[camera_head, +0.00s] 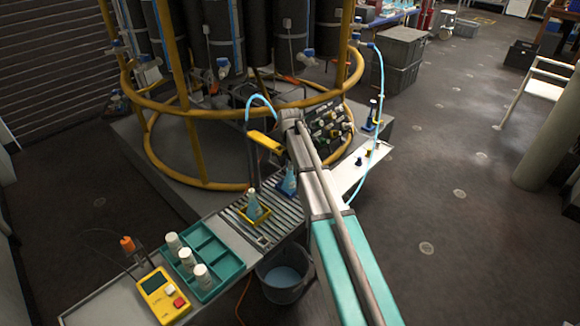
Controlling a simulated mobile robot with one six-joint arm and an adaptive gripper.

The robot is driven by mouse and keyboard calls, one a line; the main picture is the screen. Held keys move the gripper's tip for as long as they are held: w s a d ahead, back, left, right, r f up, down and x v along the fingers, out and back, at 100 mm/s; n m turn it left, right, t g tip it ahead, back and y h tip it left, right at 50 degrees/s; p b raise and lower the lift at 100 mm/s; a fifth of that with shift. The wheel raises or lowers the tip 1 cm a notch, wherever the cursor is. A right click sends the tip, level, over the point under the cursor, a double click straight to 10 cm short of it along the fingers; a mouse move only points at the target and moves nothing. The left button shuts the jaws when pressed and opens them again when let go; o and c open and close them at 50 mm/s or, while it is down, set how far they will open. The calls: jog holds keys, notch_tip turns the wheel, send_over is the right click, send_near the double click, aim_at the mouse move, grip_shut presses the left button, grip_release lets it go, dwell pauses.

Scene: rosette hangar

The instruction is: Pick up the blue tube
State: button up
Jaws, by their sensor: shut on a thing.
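A light blue tube (381,88) arches from the yellow ring frame at the upper right and hangs down to the white bench, where its lower end passes close to my arm. Another short length of light blue tube (259,96) loops above the yellow dispenser arm (267,142); I cannot tell whether the two are joined. My teal and grey arm reaches up from the lower right to the middle of the picture.
A teal rack (226,262) holds white-capped bottles beside a yellow box (162,295). A bucket (284,277) stands below.

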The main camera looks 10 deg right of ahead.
jog(key=shift+r, duration=0.2)
notch_tip(320, 180, up, 18)
jog(key=p, duration=1.8)
jog(key=shift+f, duration=0.2)
jog(key=shift+r, duration=0.2)
notch_tip(320, 180, up, 12)
jog(key=p, duration=1.2)
jog(key=shift+r+p, duration=0.15)
jog(key=shift+p, duration=0.2)
dwell(1.6)
dwell(0.4)
